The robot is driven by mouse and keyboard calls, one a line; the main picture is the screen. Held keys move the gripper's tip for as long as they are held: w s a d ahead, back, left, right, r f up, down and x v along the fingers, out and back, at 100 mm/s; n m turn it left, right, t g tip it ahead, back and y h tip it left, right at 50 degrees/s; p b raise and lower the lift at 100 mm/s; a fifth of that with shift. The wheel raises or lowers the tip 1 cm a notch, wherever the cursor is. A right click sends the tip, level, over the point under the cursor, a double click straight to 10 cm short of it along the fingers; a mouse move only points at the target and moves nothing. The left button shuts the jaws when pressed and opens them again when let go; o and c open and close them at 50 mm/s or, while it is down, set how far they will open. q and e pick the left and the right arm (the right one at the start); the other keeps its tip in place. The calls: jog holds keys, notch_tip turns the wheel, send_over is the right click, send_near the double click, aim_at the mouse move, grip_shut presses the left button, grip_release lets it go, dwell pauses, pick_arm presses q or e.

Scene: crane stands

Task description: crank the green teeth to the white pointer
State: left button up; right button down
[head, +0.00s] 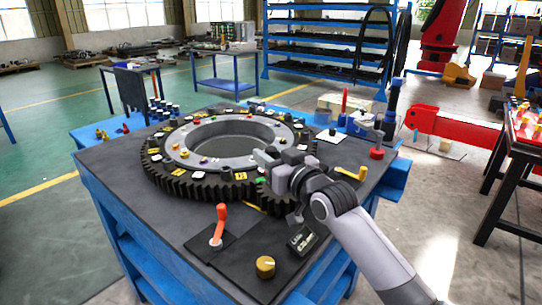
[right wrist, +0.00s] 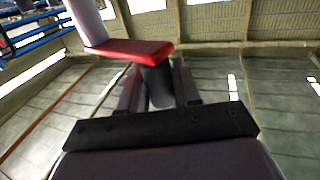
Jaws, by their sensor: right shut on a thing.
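The large dark toothed ring (head: 190,186) lies flat on the bench, with coloured and white tags on its top. A small dark gear (head: 270,199) sits at its near right edge, partly under my right gripper (head: 267,157). A small green patch (head: 262,181) shows beside that gripper. In the right wrist view my right gripper (right wrist: 157,88) is shut on the dark grip (right wrist: 157,84) of a crank. A red arm (right wrist: 135,49) and a pale post (right wrist: 88,20) adjoin the grip. I cannot make out the white pointer. My left gripper is out of view.
An orange-red handle (head: 220,224), a yellow knob (head: 265,267) and a small dark display (head: 303,240) stand at the bench's near side.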

jog(key=shift+s+a+f, duration=0.1)
jog(key=shift+s+a, duration=0.05)
jog(key=shift+a, duration=0.15)
jog(key=c, duration=0.9)
grip_release()
jog(key=shift+a, duration=0.1)
jog(key=shift+d, duration=0.2)
jog(key=shift+d, duration=0.1)
jog(key=shift+s+d, duration=0.15)
jog(key=shift+s, duration=0.05)
jog(key=shift+b+v, duration=0.3)
jog(key=shift+v, duration=2.9)
